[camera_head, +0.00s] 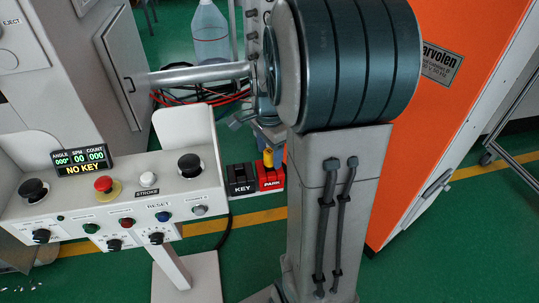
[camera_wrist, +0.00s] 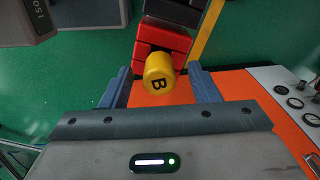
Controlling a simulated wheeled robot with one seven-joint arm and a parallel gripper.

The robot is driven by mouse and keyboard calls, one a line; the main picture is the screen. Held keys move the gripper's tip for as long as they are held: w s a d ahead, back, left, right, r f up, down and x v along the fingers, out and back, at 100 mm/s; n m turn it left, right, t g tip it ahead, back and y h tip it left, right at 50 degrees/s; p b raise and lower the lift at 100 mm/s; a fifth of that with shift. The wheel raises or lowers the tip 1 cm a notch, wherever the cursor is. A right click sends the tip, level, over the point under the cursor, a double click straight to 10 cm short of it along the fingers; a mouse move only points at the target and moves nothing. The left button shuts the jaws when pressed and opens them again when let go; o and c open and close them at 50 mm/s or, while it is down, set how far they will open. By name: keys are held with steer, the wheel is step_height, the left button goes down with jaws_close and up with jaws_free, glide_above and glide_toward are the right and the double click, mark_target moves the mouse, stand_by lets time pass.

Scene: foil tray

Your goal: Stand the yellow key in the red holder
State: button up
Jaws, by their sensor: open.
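The yellow key (camera_head: 268,157) stands upright in the red holder (camera_head: 270,180), which is marked PARK. In the wrist view the key's round yellow top (camera_wrist: 158,72) shows a dark letter B, with the red holder (camera_wrist: 165,38) behind it. My gripper (camera_wrist: 160,78) is open, its two blue fingers on either side of the key with a visible gap at each side. In the head view my gripper is just above the key and largely hidden behind my arm. The key's lower part is hidden in the holder.
A black holder (camera_head: 240,180) marked KEY stands directly left of the red one. A control panel (camera_head: 120,205) with knobs and buttons is at left; its display (camera_head: 82,161) reads NO KEY. An orange cabinet (camera_head: 450,110) stands at right.

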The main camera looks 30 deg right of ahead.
step_height(320, 180, up, 12)
steer(key=p, duration=0.1)
steer(key=shift+f, duration=0.15)
stand_by(0.4)
steer(key=s+a+r+n+t+p, duration=0.2)
steer(key=s+a+n+p, duration=0.5)
steer(key=s+a+n, duration=0.5)
steer(key=shift+n+t, duration=0.4)
steer(key=shift+n, duration=2)
steer(key=shift+r, duration=0.1)
